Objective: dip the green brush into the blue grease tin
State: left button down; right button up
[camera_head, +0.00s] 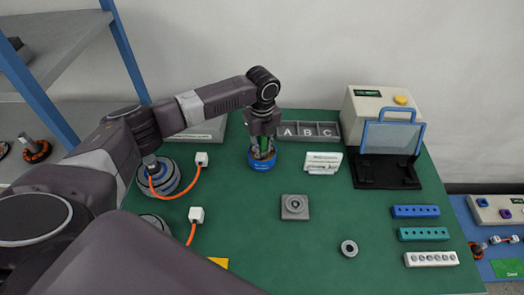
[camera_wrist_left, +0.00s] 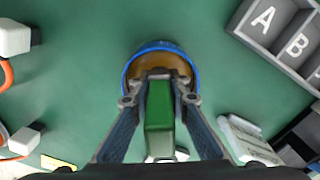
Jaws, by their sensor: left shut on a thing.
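The blue grease tin (camera_head: 262,164) stands on the green table at its back middle, with brown grease inside; it also shows in the left wrist view (camera_wrist_left: 127,73). My left gripper (camera_head: 262,142) points down over the tin. It is shut on the green brush (camera_wrist_left: 160,108), whose handle lies between its fingers. The green of the brush (camera_head: 265,143) is just visible between the fingers in the head view. The brush's lower end is hidden by the fingers, so I cannot tell how deep it reaches into the tin. My right gripper is not in view.
A grey A-B-C tray (camera_head: 309,139) and a small white sign (camera_head: 323,163) stand right of the tin. Hub motors with orange cables (camera_head: 180,196) lie left. A grey block (camera_head: 295,207) and a ring (camera_head: 349,248) sit nearer, with clear table between.

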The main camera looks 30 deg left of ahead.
pick_arm(q)
jog(key=shift+r+p, duration=4.05)
jog(key=shift+r, duration=0.15)
jog(key=shift+f, duration=0.1)
